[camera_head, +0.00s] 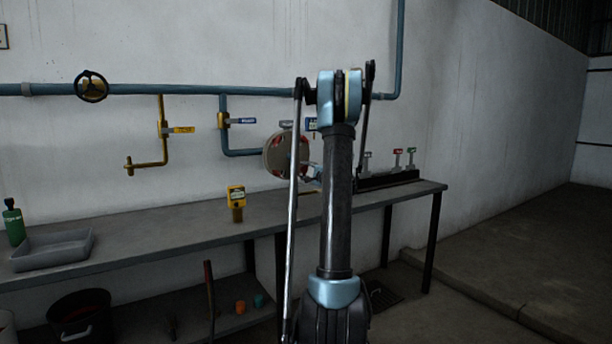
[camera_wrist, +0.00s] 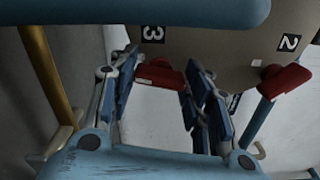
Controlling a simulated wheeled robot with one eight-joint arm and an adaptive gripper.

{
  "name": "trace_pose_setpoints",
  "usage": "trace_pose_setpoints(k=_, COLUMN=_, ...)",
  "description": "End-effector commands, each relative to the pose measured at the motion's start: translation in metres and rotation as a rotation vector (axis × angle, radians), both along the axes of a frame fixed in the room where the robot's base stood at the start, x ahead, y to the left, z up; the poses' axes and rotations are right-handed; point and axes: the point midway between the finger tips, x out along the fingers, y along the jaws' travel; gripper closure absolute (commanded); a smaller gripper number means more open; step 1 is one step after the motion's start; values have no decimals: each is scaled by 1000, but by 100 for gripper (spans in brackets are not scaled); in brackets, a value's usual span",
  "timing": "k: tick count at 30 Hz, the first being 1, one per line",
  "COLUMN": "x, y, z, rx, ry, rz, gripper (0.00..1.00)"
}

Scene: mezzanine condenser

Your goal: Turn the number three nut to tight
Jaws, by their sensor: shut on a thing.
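The round beige cover (camera_head: 278,156) is on the wall pipework behind the bench, partly hidden by my arm. In the wrist view the cover (camera_wrist: 215,48) fills the upper part, with upside-down number labels. The number three nut (camera_wrist: 158,75) is a red block beside the "3" label (camera_wrist: 153,33). My gripper (camera_wrist: 163,70) has a finger on each side of it and is shut on it. Another red nut (camera_wrist: 283,80) sits near the "2" label (camera_wrist: 289,43), right of my fingers. In the head view my gripper is mostly hidden behind my arm.
A grey bench (camera_head: 180,230) runs below, with a yellow handheld device (camera_head: 237,198), a grey tray (camera_head: 52,250) and a green bottle (camera_head: 13,222). Blue pipes and a yellow-handled valve (camera_head: 180,130) are on the wall.

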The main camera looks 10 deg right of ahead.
Motion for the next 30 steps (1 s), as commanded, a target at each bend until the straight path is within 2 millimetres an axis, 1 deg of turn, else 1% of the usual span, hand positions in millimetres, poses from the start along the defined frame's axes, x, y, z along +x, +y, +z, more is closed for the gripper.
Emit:
trace_pose_setpoints(k=6, x=-1, y=-2, z=-2, rx=150, ry=52, rz=-4, gripper=79)
trace_pose_setpoints(k=15, x=-2, y=-2, z=-3, rx=283, ry=95, rz=-4, gripper=79)
trace_pose_setpoints(k=22, x=-2, y=-1, z=-3, rx=320, ry=108, rz=-3, gripper=79)
trace_pose_setpoints(k=30, x=-1, y=0, z=-3, rx=324, ry=109, rz=-1, gripper=79)
